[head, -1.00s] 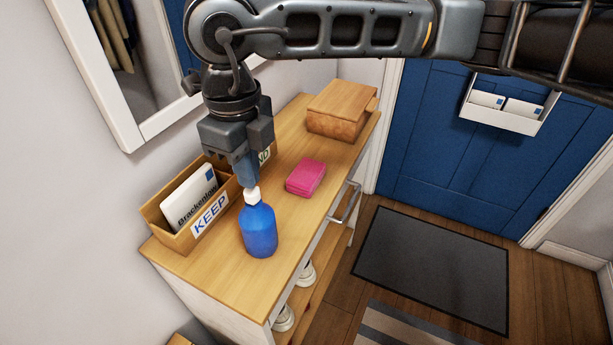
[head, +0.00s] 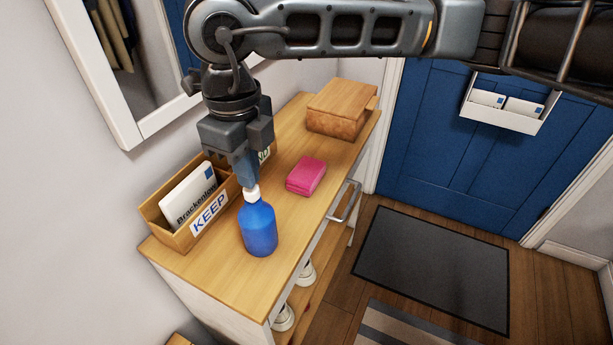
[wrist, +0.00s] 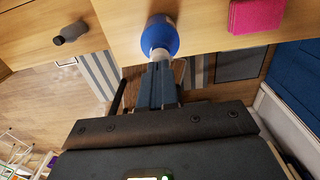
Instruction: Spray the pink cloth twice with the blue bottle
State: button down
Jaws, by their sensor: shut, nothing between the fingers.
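The blue bottle (head: 258,230) with a white spray top (head: 251,194) stands upright on the wooden cabinet top (head: 215,263). The pink cloth (head: 306,176) lies folded on the same top, to the right of the bottle and farther back. My gripper (head: 249,182) points down with its fingers shut at the bottle's white top; whether they touch it I cannot tell. In the wrist view, the closed fingers (wrist: 160,66) reach to the white top of the blue bottle (wrist: 160,34), and the pink cloth (wrist: 256,15) shows at the upper right.
A letter box marked KEEP (head: 178,239) holds envelopes left of the bottle. A wooden box (head: 340,108) stands at the cabinet's far end. A mirror (head: 130,70) hangs on the left wall. The cabinet top is clear around the cloth.

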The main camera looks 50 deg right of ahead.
jog(key=shift+f+b, duration=1.05)
jog(key=shift+r, duration=0.15)
jog(key=shift+r+p, duration=0.5)
jog(key=shift+r, duration=0.65)
jog(key=shift+f, duration=0.2)
jog(key=shift+f+b, duration=0.35)
jog(key=shift+b, duration=0.25)
jog(key=shift+f+b, duration=0.7)
jog(key=shift+b, duration=0.1)
jog(key=shift+r, duration=0.15)
jog(key=shift+r+p, duration=0.45)
jog(key=shift+r, duration=0.65)
